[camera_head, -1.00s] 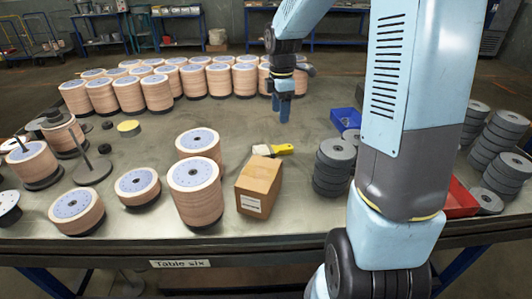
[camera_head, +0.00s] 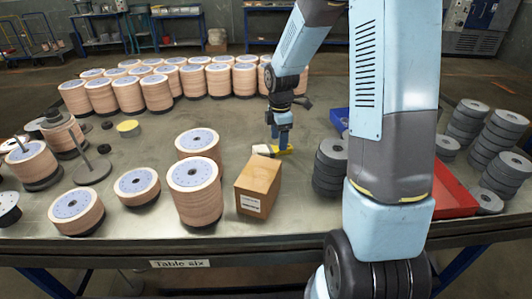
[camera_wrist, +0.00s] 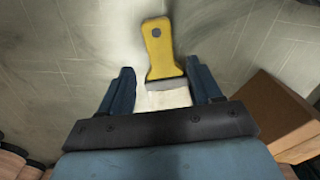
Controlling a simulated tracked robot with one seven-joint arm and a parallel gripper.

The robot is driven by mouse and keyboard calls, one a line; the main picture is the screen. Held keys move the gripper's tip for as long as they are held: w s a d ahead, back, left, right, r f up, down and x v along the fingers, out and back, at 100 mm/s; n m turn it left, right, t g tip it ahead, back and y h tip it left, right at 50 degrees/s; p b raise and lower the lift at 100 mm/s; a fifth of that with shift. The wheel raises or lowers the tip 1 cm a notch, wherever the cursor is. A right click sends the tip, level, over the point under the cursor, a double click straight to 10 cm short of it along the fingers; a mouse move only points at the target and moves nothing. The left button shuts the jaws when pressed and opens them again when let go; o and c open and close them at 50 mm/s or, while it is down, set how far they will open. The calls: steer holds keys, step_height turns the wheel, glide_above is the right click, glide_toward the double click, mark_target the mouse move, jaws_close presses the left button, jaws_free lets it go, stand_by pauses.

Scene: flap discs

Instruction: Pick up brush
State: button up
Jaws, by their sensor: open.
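The brush (camera_head: 262,150) has a yellow handle and pale bristles. It lies on the table behind the cardboard box (camera_head: 258,186). In the wrist view the brush (camera_wrist: 161,56) points its handle away from me, with its bristles between the two fingers. My gripper (camera_wrist: 164,92) is open, with one blue finger on each side of the bristles and a gap at both sides. In the head view my gripper (camera_head: 279,146) is low over the brush and hides part of it. I cannot tell whether the fingertips touch the table.
The cardboard box also shows at the right of the wrist view (camera_wrist: 275,105). Stacks of discs (camera_head: 195,190) stand left of the box, and dark discs (camera_head: 330,166) stand to its right. A red tray (camera_head: 453,195) is farther right. The table left of the brush's back is clear.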

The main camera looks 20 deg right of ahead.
steer(key=shift+f, duration=1.85)
steer(key=shift+c, duration=0.3)
steer(key=c, duration=1.1)
